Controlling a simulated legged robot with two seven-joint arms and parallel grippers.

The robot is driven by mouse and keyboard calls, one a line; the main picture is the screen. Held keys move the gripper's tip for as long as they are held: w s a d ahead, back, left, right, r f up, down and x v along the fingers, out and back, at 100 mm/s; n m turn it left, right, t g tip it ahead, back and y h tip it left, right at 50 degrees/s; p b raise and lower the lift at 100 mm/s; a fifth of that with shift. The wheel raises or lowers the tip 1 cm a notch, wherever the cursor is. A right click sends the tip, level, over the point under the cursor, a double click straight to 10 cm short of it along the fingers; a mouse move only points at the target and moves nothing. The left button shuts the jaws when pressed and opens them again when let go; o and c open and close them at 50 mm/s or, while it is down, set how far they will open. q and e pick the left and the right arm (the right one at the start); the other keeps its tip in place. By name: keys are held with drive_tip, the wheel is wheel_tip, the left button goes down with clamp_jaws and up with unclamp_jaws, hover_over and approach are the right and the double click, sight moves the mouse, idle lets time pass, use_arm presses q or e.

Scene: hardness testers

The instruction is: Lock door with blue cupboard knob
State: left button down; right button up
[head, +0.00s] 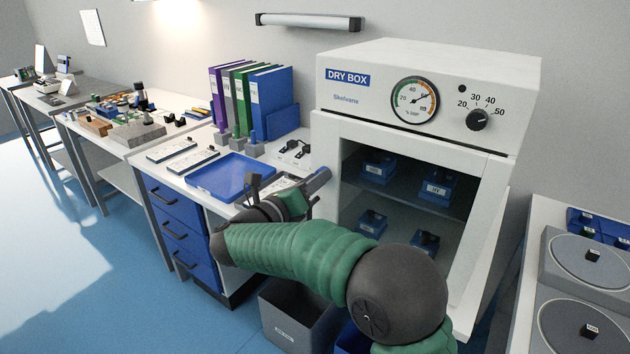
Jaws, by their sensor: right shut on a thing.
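The white dry box (430,75) stands at the right of the bench. Its framed front door (495,215) has a dark see-through pane, with small blue blocks on shelves behind it. My right gripper (288,196) is at the door's left edge, its green and black arm reaching in from the bottom right. My left gripper is not in view.
A blue tray (228,178), small plates and upright binders (270,90) stand on the bench left of the gripper. Blue drawers (175,222) are below it. A grey bin (290,318) stands on the floor under my arm. Round-plated devices (590,258) are at the right.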

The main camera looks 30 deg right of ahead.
drive_tip(key=shift+n, duration=0.3)
clamp_jaws()
drive_tip(key=shift+d+n+p, duration=0.1)
drive_tip(key=shift+n+p, duration=5.8)
drive_tip(key=shift+n, duration=2.5)
drive_tip(key=shift+f, duration=0.1)
drive_tip(key=o, duration=0.8)
unclamp_jaws()
drive_tip(key=o, duration=0.3)
drive_tip(key=shift+w+d+f, duration=0.1)
drive_tip(key=shift+w+d, duration=0.05)
